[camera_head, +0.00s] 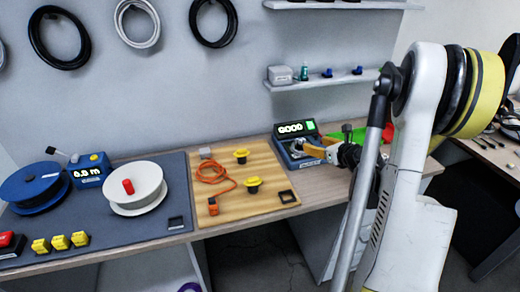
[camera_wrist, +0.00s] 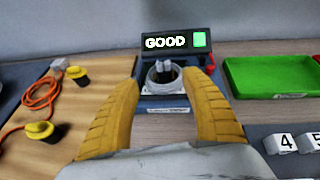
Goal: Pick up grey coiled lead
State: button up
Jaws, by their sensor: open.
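The grey coiled lead (camera_wrist: 165,84) sits on the blue tester (camera_wrist: 165,101) below its display, which reads GOOD. The coil is hard to make out there, partly hidden by the fingers.
A green tray (camera_wrist: 268,77) lies right of the tester. A wooden board (camera_head: 230,190) to the left holds an orange cable (camera_head: 212,176) and yellow-topped parts. A white reel (camera_head: 135,187) and a blue reel (camera_head: 37,188) stand farther left. A shelf (camera_head: 325,82) hangs above.

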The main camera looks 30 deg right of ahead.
aim_at(303, 141)
jog(key=shift+m, duration=0.4)
jog(key=b+x, duration=0.1)
jog(key=x, duration=0.2)
jog(key=b+x, duration=0.1)
jog(key=x, duration=0.3)
jog(key=b+x, duration=0.1)
jog(key=x, duration=0.3)
jog(key=shift+d+f+b, duration=0.3)
jog(key=shift+d+b, duration=0.05)
jog(key=shift+b, duration=0.05)
jog(key=shift+s, duration=0.1)
grip_shut()
